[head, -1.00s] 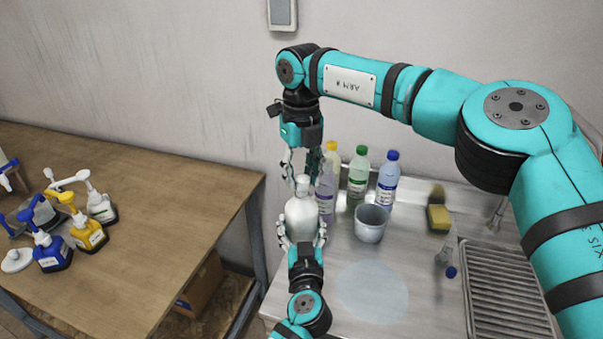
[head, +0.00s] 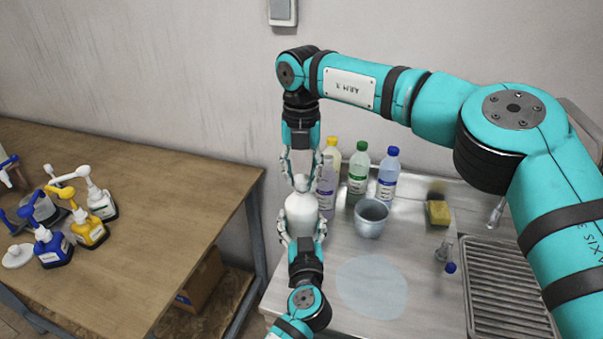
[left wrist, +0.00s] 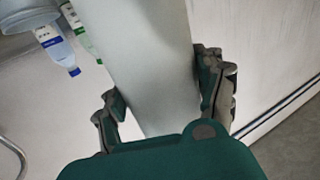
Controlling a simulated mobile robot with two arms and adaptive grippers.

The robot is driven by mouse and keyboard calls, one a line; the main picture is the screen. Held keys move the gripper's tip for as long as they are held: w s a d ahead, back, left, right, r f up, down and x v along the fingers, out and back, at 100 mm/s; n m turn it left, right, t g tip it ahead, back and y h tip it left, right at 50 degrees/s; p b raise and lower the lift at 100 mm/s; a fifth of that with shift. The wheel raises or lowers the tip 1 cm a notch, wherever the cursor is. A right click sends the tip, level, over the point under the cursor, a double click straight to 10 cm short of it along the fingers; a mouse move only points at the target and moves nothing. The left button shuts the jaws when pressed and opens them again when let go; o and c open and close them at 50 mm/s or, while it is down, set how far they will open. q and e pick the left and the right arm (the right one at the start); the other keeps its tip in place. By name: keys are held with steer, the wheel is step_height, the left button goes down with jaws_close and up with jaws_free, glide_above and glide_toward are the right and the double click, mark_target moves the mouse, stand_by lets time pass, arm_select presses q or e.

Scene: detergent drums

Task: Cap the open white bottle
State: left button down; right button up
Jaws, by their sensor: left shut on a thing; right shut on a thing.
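The white bottle (head: 302,212) stands upright near the left edge of the steel counter. My left gripper (head: 302,234) is shut around its lower body from the front. In the left wrist view the white bottle (left wrist: 155,65) fills the middle, between the fingers of my left gripper (left wrist: 160,105). A white cap (head: 302,181) shows at the top of the bottle's neck. My right gripper (head: 301,172) points down from above and is shut on the cap. Its fingers partly hide the cap, so I cannot tell how tightly it sits on the neck.
A grey cup (head: 371,218) is to the right, with a sponge (head: 438,213) beyond. Pump bottles (head: 88,228) stand on the wooden table (head: 160,215).

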steer(key=m, duration=1.8)
steer(key=shift+m, duration=0.3)
steer(key=m, duration=0.6)
steer(key=shift+a+f+m, duration=0.1)
steer(key=shift+a+m, duration=0.05)
steer(key=shift+m, duration=0.65)
steer(key=o, duration=0.6)
steer(key=shift+d, duration=0.2)
steer(key=shift+o, duration=0.2)
